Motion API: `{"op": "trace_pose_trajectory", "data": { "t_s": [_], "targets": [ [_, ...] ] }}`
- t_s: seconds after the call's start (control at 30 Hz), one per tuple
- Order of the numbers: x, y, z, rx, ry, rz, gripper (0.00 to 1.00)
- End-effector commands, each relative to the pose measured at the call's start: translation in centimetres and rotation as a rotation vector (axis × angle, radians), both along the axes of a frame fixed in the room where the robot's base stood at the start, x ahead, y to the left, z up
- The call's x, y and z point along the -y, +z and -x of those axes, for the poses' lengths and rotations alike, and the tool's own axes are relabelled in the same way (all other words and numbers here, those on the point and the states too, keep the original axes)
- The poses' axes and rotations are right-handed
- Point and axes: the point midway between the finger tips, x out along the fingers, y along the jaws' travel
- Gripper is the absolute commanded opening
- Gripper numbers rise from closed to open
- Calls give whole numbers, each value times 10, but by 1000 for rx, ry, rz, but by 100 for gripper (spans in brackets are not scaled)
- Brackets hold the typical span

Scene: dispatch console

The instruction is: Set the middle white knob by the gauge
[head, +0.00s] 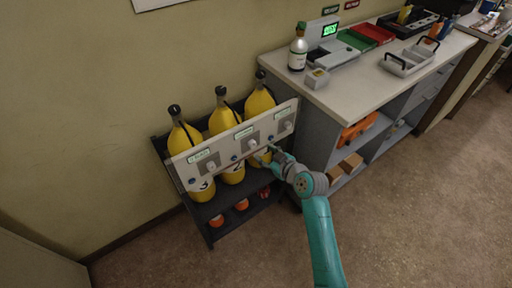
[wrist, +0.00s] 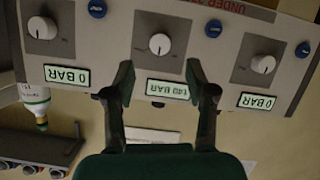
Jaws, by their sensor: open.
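The middle white knob (wrist: 160,44) sits on a grey square of the pale panel (wrist: 110,60). Its gauge (wrist: 170,90) is a lit display that appears to read about 140 BAR, upside down in the wrist view. In the head view the middle knob (head: 252,144) is on the slanted panel in front of the yellow cylinders. My gripper (wrist: 159,72) is open, its fingers apart on either side below the knob in the wrist view, not visibly touching it. It also shows at the panel in the head view (head: 266,156).
White knobs stand at both sides, left (wrist: 42,28) and right (wrist: 263,64), with displays reading 0 BAR. Blue buttons (wrist: 213,28) sit between. A dark rack (head: 215,225) holds yellow cylinders (head: 184,137). A counter (head: 340,92) stands right; open floor (head: 400,220) lies in front.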

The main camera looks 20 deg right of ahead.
Motion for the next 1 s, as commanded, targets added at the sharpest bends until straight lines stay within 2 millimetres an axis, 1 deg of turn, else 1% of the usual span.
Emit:
{"op": "trace_pose_trajectory", "data": {
  "t_s": [0.03,0.2,0.4,0.6,0.83,0.87,0.9,0.97,1.0],
  "targets": [
    [-2,-3,-10,1,1,-1,56],
    [-9,-14,-36,-1,1,-1,56],
    [-14,-23,-56,1,0,0,56],
    [-15,-26,-63,1,-1,0,56],
    [-15,-26,-63,1,-1,0,56],
    [-15,-26,-63,1,-1,0,49],
    [-15,-26,-63,1,-1,-1,39],
    [-15,-26,-63,1,-1,-1,24],
    [-15,-26,-63,1,-1,-1,14]
  ]
}}
